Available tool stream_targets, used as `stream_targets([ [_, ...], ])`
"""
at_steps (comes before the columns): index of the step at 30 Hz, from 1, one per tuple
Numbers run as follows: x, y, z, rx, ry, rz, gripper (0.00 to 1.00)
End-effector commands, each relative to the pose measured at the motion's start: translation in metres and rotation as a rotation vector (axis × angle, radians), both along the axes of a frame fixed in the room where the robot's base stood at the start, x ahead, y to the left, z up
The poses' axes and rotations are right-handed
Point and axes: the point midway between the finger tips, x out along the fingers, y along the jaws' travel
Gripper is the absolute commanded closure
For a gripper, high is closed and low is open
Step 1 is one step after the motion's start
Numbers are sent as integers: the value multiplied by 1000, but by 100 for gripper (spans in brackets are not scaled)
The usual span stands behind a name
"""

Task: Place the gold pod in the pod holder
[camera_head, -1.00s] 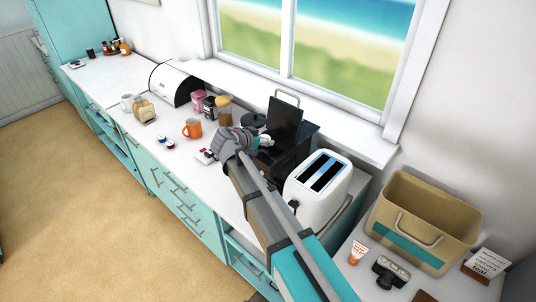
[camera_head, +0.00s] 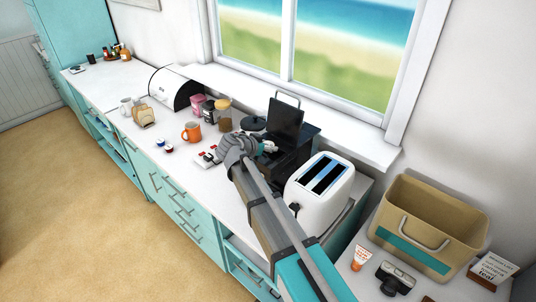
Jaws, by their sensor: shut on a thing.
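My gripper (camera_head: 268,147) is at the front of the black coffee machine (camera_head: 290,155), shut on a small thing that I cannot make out. No gold pod can be told apart anywhere in view. A small white holder with red pods (camera_head: 206,158) lies on the counter, just left of my wrist, which partly covers it. I cannot tell whether it is the pod holder, or whether it has a free slot. A blue-topped pod (camera_head: 160,143) and a red-topped pod (camera_head: 168,149) lie loose farther left.
A white toaster (camera_head: 320,190) stands close to the right of my arm. A beige bin (camera_head: 440,203) is at the right. The counter's front strip is clear.

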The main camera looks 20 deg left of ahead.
Motion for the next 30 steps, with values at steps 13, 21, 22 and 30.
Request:
stream_targets([
  [13, 0, 0, -21, 0, 0, 0, 55],
  [21, 0, 0, -22, 0, 0, 0, 55],
  [22, 0, 0, -23, 0, 0, 0, 55],
  [30, -1, 0, -30, 0, 3, 0, 55],
])
